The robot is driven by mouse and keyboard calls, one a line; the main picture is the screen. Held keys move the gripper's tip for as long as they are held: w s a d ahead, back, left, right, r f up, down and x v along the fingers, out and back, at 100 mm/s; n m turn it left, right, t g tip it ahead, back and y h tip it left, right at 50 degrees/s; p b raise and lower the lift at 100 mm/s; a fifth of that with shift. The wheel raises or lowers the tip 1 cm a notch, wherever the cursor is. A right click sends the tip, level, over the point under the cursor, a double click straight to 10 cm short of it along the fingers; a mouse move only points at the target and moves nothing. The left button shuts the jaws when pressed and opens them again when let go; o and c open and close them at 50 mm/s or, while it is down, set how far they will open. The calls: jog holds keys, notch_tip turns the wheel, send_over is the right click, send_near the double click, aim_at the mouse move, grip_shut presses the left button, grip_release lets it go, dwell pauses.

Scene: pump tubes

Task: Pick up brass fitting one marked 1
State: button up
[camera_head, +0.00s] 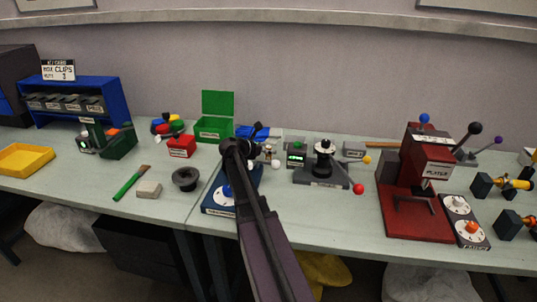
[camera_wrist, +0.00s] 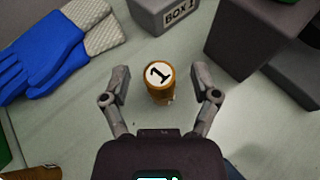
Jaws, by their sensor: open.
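The brass fitting marked 1 (camera_wrist: 160,82) stands in the middle of the wrist view, a short round brass piece with a white top bearing a black "1". My gripper (camera_wrist: 161,84) is open, with one finger to the left of the fitting and the other to its right. There is a gap on both sides, and neither finger touches it. In the head view my gripper (camera_head: 262,146) is over the back middle of the bench, and the arm hides much of the area around it. I cannot make out the fitting clearly there.
A grey box marked BOX 1 (camera_wrist: 165,14) stands just behind the fitting. Blue gloves with pale cuffs (camera_wrist: 45,62) lie to the left. A dark grey block (camera_wrist: 262,40) stands to the right. A green box (camera_head: 214,128) and a black-and-steel device (camera_head: 323,165) flank the gripper.

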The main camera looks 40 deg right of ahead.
aim_at(268, 147)
jog(key=shift+c, duration=0.3)
grip_shut()
jog(key=shift+r, duration=0.15)
notch_tip(268, 147, up, 10)
jog(key=p, duration=1)
dwell(0.6)
